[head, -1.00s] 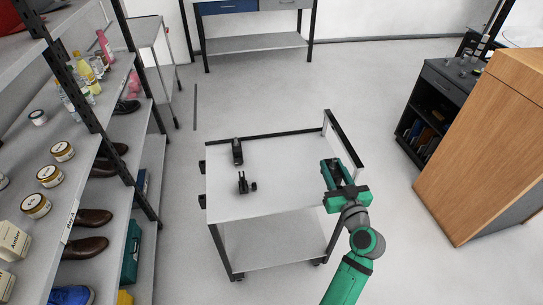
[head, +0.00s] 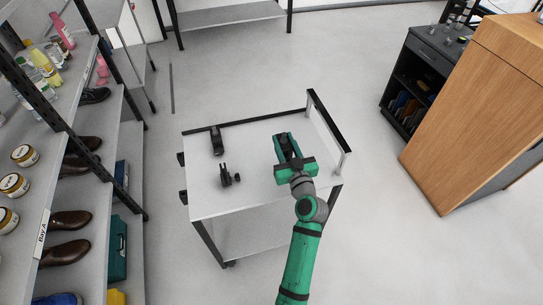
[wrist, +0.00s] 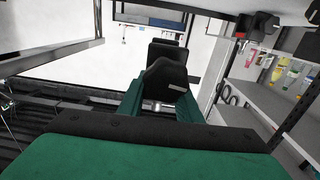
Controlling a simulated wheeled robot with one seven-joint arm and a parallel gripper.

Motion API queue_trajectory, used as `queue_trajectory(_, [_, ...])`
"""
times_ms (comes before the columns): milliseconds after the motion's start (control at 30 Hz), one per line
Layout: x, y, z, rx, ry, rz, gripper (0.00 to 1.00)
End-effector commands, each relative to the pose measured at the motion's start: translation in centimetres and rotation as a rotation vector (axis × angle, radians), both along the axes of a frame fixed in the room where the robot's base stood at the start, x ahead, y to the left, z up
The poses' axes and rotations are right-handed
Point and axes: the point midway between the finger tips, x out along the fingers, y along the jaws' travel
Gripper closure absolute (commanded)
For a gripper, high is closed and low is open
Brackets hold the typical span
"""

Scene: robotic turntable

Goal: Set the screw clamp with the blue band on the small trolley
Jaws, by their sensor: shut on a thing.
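The small trolley (head: 255,150) has a pale top with dark rails and stands in the middle of the head view. My gripper (head: 288,149) is over the right part of its top, shut on a dark clamp-like thing (head: 285,142). In the wrist view this black thing (wrist: 165,85) sits between my green fingers. I see no blue band on it, and cannot tell whether it touches the top. Two other black clamps stand on the trolley's left part, one farther back (head: 216,141) and one nearer (head: 226,176).
A shelf rack (head: 92,190) with shoes, jars and bottles stands at the left. A wooden cabinet (head: 465,120) and a dark drawer unit (head: 425,75) stand at the right. The trolley top is bare between the clamps and my gripper.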

Motion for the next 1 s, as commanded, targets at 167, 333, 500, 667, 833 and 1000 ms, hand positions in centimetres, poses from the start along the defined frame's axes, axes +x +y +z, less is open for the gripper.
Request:
queue_trajectory(167, [0.2, 2.1, -2.9, 0.003, 0.004, -0.001, 1.00])
queue_trajectory(333, [0.3, 3.1, -4.1, 0.003, 0.002, -0.003, 1.00])
queue_trajectory(500, [0.4, 3.9, -5.2, 0.002, 0.003, -0.003, 1.00])
queue_trajectory(667, [0.5, 3.9, -7.4, 0.003, 0.003, -0.004, 1.00])
queue_trajectory(833, [0.4, 3.8, -8.2, 0.001, 0.001, -0.005, 1.00])
queue_trajectory(1000, [0.4, 3.7, -8.2, 0.001, 0.001, -0.007, 1.00])
